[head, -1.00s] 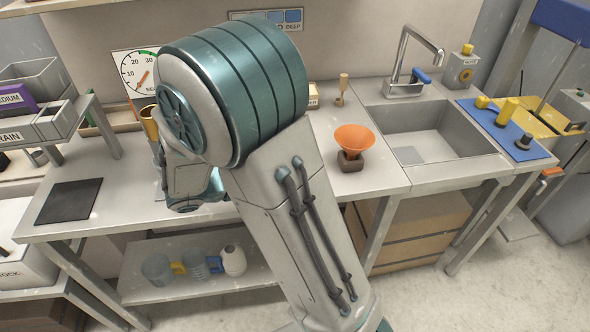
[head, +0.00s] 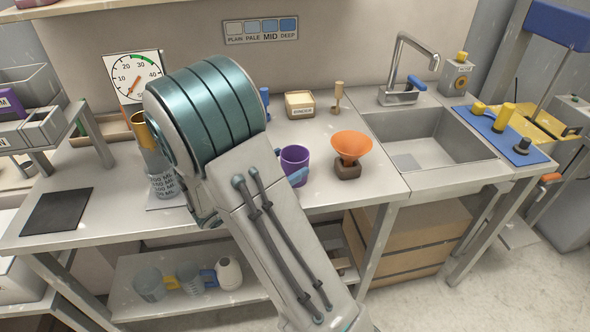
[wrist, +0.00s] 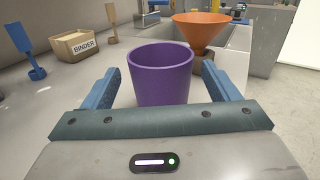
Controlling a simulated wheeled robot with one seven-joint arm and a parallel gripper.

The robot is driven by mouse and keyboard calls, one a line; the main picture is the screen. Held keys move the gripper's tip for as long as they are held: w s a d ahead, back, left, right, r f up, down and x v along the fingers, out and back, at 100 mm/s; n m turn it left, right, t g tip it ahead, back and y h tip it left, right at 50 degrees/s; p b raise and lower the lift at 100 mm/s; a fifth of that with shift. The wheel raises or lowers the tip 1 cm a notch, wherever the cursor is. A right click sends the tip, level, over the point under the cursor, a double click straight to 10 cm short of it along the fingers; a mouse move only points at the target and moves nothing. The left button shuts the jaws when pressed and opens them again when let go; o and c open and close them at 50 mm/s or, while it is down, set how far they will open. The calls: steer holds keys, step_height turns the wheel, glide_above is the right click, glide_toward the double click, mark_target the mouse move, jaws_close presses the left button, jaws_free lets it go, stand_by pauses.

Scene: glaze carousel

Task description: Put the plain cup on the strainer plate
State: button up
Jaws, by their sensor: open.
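A purple cup (head: 293,163) stands upright on the worktop, left of the orange funnel. In the wrist view the purple cup (wrist: 161,75) is straight ahead, centred between the blue fingers of my gripper (wrist: 161,88). The fingers are open, with a gap on each side of the cup. In the head view one blue fingertip of my gripper (head: 298,177) shows beside the cup; my arm hides the rest. A pale square plate (head: 406,161) lies on the sink floor; I cannot tell if it is the strainer plate. No marking shows on the cup.
The orange funnel (head: 351,146) on its brown base stands right of the cup, close by. The binder box (head: 299,104) and a wooden-handled tool (head: 338,97) are behind. The sink (head: 440,142) and its tap (head: 402,70) are further right. A marked beaker (head: 166,184) stands left of my arm.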

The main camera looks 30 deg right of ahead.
mark_target(305, 153)
steer(key=x, duration=0.5)
steer(key=shift+s+r, duration=0.1)
steer(key=c, duration=1.1)
steer(key=shift+c, duration=0.2)
